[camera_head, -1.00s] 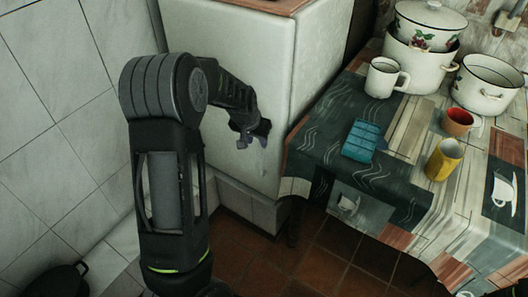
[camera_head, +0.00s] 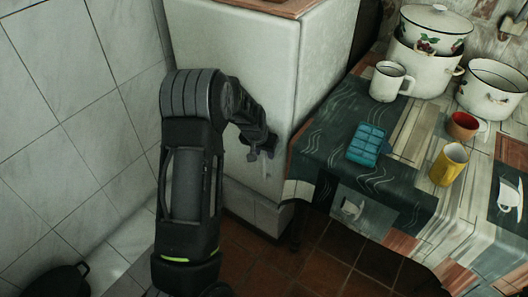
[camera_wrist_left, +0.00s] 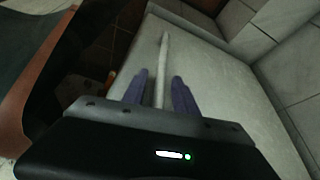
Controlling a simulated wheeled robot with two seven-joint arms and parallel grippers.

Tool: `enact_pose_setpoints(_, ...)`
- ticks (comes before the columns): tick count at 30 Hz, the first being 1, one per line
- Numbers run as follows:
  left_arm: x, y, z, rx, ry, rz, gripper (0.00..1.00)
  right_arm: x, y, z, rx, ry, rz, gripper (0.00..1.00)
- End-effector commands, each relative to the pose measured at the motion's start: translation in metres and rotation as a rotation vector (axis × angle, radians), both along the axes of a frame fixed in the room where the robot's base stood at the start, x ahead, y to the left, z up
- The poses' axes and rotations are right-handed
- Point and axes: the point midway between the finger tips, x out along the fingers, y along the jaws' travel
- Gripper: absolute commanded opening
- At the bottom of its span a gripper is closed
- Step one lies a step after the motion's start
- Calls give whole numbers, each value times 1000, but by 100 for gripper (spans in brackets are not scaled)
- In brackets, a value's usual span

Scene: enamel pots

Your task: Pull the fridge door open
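The white fridge (camera_head: 235,50) stands left of the table, and its door looks closed. A pale bar handle (camera_wrist_left: 164,62) runs along the door in the left wrist view. My left gripper (camera_head: 264,154) is at the door's right part in the head view, where it largely hides the handle. In the left wrist view my left gripper (camera_wrist_left: 161,84) has a finger on each side of the handle, with a gap showing on both sides. It is open; contact with the handle cannot be told. My right gripper is not in view.
The table (camera_head: 411,128) right of the fridge holds a white mug (camera_head: 388,83), enamel pots (camera_head: 422,68), a blue tray (camera_head: 366,145), a red cup (camera_head: 463,126) and a yellow cup (camera_head: 447,166). A tiled wall (camera_head: 75,110) stands left. A dark pot (camera_head: 62,281) is at lower left.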

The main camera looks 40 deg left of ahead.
Motion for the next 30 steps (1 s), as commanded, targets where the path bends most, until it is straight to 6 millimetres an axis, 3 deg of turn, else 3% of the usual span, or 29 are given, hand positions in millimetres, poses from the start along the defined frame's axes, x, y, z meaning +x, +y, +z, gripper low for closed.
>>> enact_pose_setpoints(3,0,0,0,0,0,0,34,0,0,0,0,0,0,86)
enact_pose_setpoints(15,0,0,0,0,1,-1,1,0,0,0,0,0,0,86)
enact_pose_setpoints(30,0,0,0,0,1,-1,0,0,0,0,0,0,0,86)
